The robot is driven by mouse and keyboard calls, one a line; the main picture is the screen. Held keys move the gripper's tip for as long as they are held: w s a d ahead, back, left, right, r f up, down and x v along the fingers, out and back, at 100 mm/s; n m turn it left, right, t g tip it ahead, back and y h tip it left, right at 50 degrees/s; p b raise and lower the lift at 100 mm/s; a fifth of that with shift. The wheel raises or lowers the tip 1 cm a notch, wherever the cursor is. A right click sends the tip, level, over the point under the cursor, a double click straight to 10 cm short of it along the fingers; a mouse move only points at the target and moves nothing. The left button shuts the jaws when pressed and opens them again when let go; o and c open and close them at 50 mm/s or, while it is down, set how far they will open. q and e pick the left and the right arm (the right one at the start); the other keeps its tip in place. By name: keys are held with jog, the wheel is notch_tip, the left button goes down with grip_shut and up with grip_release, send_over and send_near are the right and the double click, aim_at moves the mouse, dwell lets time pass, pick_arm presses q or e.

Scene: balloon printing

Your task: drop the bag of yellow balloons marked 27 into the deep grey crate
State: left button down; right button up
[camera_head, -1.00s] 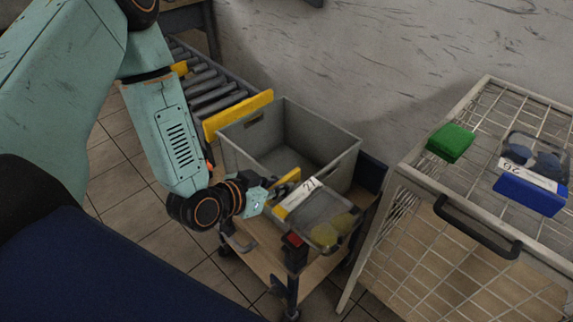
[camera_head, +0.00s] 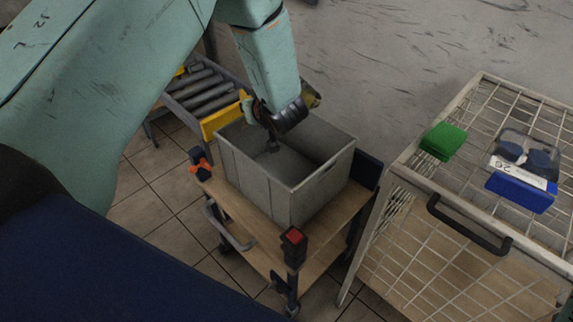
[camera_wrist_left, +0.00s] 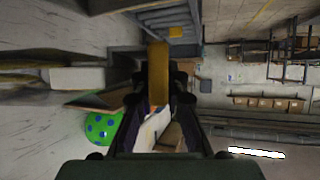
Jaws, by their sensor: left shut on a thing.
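The deep grey crate (camera_head: 285,180) stands open on a wooden-topped cart in the head view, and the part of its inside that shows looks empty. In the head view only a yellowish bit of the bag (camera_head: 311,95) shows beside my wrist. The number is hidden. My right gripper is out of view.
A wire-mesh cage (camera_head: 420,245) stands right of the cart, with a green block (camera_head: 443,141) and a blue-headed bag marked 26 (camera_head: 522,192) on top. A roller conveyor (camera_head: 200,90) with a yellow end bar lies behind left. The wall is close behind.

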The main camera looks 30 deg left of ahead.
pick_arm(q)
jog(key=shift+s+d+r+n+g+y, duration=0.1)
jog(key=shift+s+r+n+g+y, duration=0.1)
jog(key=shift+n+g+y, duration=0.25)
jog(key=n+g, duration=0.1)
jog(key=s+d+f+n+g, duration=0.1)
jog(key=s+d+n+g+y, duration=0.1)
jog(key=n+g, duration=0.1)
jog(key=shift+s+d+f, duration=0.15)
jog(key=shift+d+f, duration=0.1)
jog(key=shift+f, duration=0.05)
jog(key=shift+s+d+y, duration=0.1)
jog(key=shift+d+y, duration=0.15)
jog(key=shift+d, duration=0.1)
notch_tip(320, 180, down, 6)
jog(key=b, duration=0.6)
jog(key=shift+a, duration=0.15)
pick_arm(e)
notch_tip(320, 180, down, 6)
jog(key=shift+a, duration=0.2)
pick_arm(q)
jog(key=shift+s+f+n, duration=0.1)
jog(key=shift+n, duration=0.15)
